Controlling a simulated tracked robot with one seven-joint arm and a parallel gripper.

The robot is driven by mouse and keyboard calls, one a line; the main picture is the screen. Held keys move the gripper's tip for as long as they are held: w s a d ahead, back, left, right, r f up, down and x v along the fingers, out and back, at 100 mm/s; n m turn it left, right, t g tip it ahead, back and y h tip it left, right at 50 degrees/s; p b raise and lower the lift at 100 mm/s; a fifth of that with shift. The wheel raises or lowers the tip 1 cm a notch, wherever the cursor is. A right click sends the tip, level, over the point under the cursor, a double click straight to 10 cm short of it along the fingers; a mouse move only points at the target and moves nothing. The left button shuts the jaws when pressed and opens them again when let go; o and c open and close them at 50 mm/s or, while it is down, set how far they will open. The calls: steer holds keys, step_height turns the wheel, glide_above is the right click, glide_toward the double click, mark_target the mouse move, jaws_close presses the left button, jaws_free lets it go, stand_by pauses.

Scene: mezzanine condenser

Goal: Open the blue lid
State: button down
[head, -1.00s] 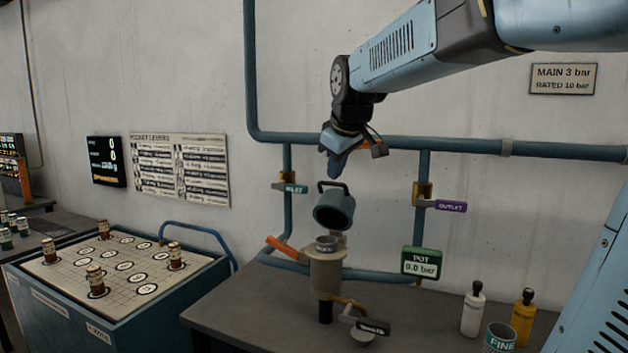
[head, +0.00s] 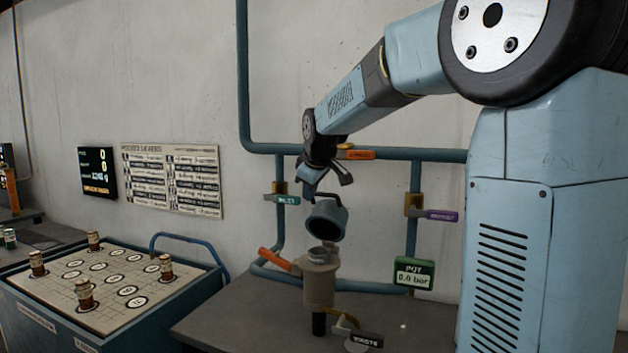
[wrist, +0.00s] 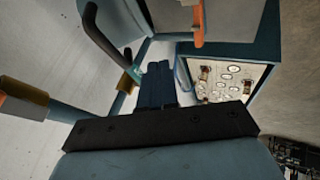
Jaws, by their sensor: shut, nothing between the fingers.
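The blue lid (head: 327,222) is tipped up above the beige pot (head: 319,284), and the pot's round grey mouth is uncovered. The lid's dark handle is at its upper side, partly hard to tell from my gripper in the head view. In the wrist view the lid (wrist: 122,22) is at the upper left with its black handle (wrist: 100,42). My gripper (head: 308,190) is shut and empty, pointing down at the lid's upper left. Its fingers (wrist: 157,85) are together in the wrist view, beside the handle; whether they touch it I cannot tell.
An orange lever (head: 273,258) sticks out left of the pot. Blue pipes with a green-tagged valve (head: 283,199) and a purple-tagged valve (head: 440,215) run behind. A green gauge (head: 414,273) stands to the right. A cart (head: 130,325) with bottles is at the left.

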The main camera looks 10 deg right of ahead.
steer(key=w, duration=0.1)
steer(key=w+d, duration=0.2)
steer(key=shift+w+d+f, duration=0.2)
steer(key=shift+w+f, duration=0.1)
steer(key=shift+f, duration=0.05)
